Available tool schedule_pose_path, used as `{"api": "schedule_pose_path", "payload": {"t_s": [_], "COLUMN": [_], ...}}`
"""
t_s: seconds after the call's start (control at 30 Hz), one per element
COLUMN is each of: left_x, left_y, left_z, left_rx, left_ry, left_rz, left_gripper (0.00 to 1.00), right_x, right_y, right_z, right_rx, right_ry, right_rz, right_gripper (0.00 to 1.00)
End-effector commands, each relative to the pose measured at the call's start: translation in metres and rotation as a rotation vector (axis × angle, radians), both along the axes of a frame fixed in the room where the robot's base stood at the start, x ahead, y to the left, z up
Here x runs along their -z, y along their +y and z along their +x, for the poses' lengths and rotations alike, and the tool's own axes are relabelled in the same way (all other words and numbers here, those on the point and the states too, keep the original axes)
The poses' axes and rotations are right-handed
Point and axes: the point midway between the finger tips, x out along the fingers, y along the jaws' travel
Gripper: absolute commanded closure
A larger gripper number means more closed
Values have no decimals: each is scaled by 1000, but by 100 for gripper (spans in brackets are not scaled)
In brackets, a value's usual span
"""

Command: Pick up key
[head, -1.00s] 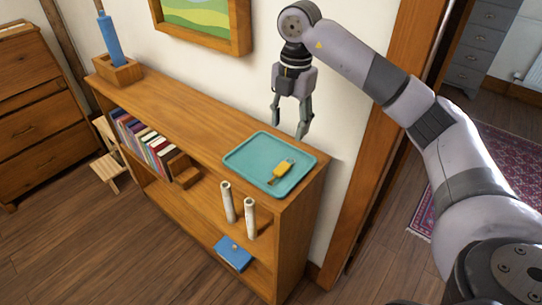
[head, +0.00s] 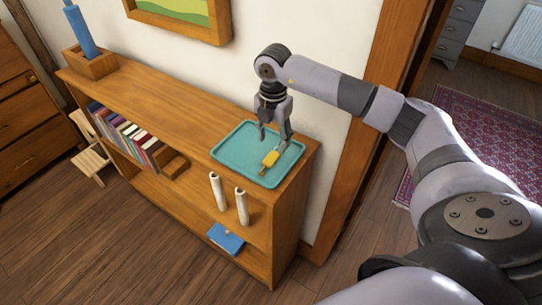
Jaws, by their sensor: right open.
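The key (head: 270,160) has a yellow body and lies on the teal tray (head: 232,160). The tray sits on the right end of the wooden shelf's top. My right gripper (head: 273,142) points down just above the tray, open and empty, with its fingertips close over the key. I cannot tell whether a fingertip touches the key or the tray. My left gripper is not in view.
The low wooden bookshelf (head: 165,108) holds books (head: 125,135), two white rolls (head: 218,192) and a blue book (head: 226,238) below. A wooden box (head: 90,62) with a blue object stands at its far left end. The wall is close behind.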

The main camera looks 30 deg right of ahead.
Motion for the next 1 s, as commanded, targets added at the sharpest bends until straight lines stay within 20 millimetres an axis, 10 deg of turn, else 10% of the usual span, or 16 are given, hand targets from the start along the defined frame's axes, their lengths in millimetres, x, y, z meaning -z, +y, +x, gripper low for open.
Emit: {"api": "schedule_pose_path", "payload": {"t_s": [0.67, 1.0], "left_x": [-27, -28], "left_y": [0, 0], "left_z": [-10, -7], "left_rx": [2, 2], "left_ry": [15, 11], "left_rz": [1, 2], "left_gripper": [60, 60], "right_x": [53, 52], "right_y": [-4, -4], "right_z": [0, 0], "right_rx": [-1, -1], "right_ry": [1, 1], "right_rz": [0, 0], "right_gripper": [50, 72]}}
